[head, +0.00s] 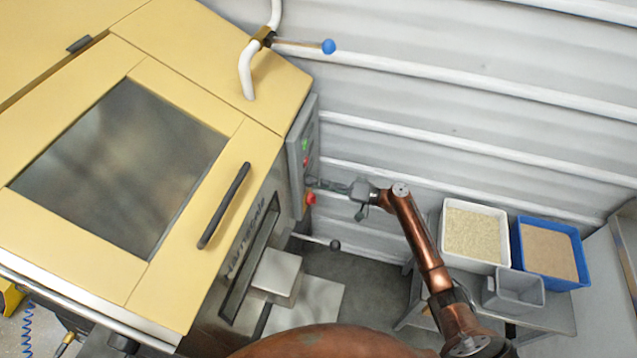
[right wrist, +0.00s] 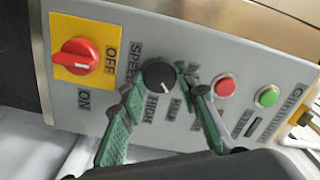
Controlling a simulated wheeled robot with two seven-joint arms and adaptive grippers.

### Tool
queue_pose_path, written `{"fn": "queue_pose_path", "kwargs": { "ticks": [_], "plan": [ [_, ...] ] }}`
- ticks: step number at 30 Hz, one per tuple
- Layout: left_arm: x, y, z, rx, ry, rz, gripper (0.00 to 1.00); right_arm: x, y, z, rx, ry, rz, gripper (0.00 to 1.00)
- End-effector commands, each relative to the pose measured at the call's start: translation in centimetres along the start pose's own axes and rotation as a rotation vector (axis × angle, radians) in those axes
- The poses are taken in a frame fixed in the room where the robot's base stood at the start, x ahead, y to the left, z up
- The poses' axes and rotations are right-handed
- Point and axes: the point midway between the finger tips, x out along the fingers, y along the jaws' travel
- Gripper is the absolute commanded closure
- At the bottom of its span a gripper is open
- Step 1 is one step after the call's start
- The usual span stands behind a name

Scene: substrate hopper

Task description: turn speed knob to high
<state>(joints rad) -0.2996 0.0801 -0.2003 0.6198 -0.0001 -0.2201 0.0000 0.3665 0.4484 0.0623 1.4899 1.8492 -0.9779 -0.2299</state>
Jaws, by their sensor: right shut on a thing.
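The speed knob (right wrist: 157,75) is a round black dial on a grey control panel, beside the printed words SPEED and HIGH. A small pale mark shows near its rim; I cannot tell for certain which setting it points to. My right gripper (right wrist: 167,84) has its green-padded fingers on either side of the knob, shut on it. In the head view, my right gripper (head: 318,184) reaches left to the side panel of the yellow machine, and the knob is too small to make out there. My left gripper is not in view.
A red rotary switch (right wrist: 78,56) on a yellow plate, a red button (right wrist: 225,87) and a green button (right wrist: 267,97) flank the knob. A black-ball lever (head: 335,245) sticks out below the panel. A white bin (head: 446,232) and blue bin (head: 582,262) stand right.

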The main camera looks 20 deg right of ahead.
Motion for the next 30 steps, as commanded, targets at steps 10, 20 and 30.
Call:
{"fn": "queue_pose_path", "kwargs": {
  "ticks": [10,20,30],
  "plan": [
    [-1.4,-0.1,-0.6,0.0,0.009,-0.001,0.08,-0.1,-0.1,-0.1,0.328,0.001,0.001,0.95],
    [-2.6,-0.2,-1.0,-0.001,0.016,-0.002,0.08,0.0,-0.1,-0.1,0.583,0.001,0.001,0.95],
    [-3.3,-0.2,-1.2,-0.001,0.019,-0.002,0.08,-0.1,0.1,-0.1,0.719,0.001,0.002,0.95]
  ]
}}
